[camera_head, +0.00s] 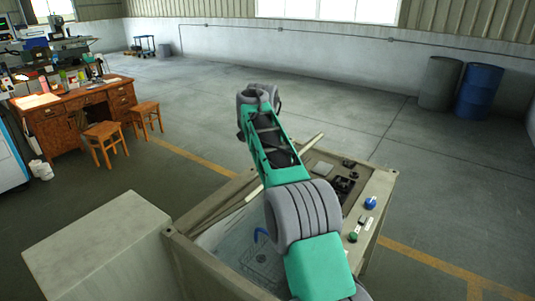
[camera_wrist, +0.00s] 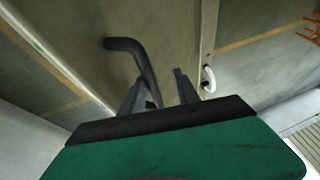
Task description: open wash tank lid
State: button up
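The wash tank (camera_head: 180,250) is a beige box below my arm in the head view. Its inside shows at the left of my arm, with a blue curved piece (camera_head: 261,234). A thin pale bar or panel edge (camera_head: 308,146) slants up behind my arm; it may be the lid's edge. In the wrist view a flat drab panel (camera_wrist: 175,30), seemingly the lid, carries a black bent handle (camera_wrist: 125,46). My gripper (camera_wrist: 157,80) is open, its two fingers apart, with the handle's lower part between them, closer to the left finger. The head view hides my gripper behind my arm.
A control panel with a blue knob (camera_head: 370,203) and green button (camera_head: 353,237) is on the tank's right. A pale box (camera_head: 95,245) adjoins it at left. A desk (camera_head: 75,110), stools (camera_head: 105,143) and two drums (camera_head: 479,91) stand farther off. The floor behind is clear.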

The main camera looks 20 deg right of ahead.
jog(key=shift+r, duration=0.15)
jog(key=shift+s+a+r, duration=0.1)
jog(key=shift+r, duration=0.2)
jog(key=shift+b+v, duration=0.3)
jog(key=shift+v, duration=0.75)
jog(key=s+a+b, duration=0.1)
jog(key=s+b, duration=0.1)
jog(key=s, duration=0.1)
jog(key=s+a+b, duration=0.2)
jog(key=s, duration=0.2)
jog(key=s+a+b, duration=0.2)
jog(key=s, duration=0.2)
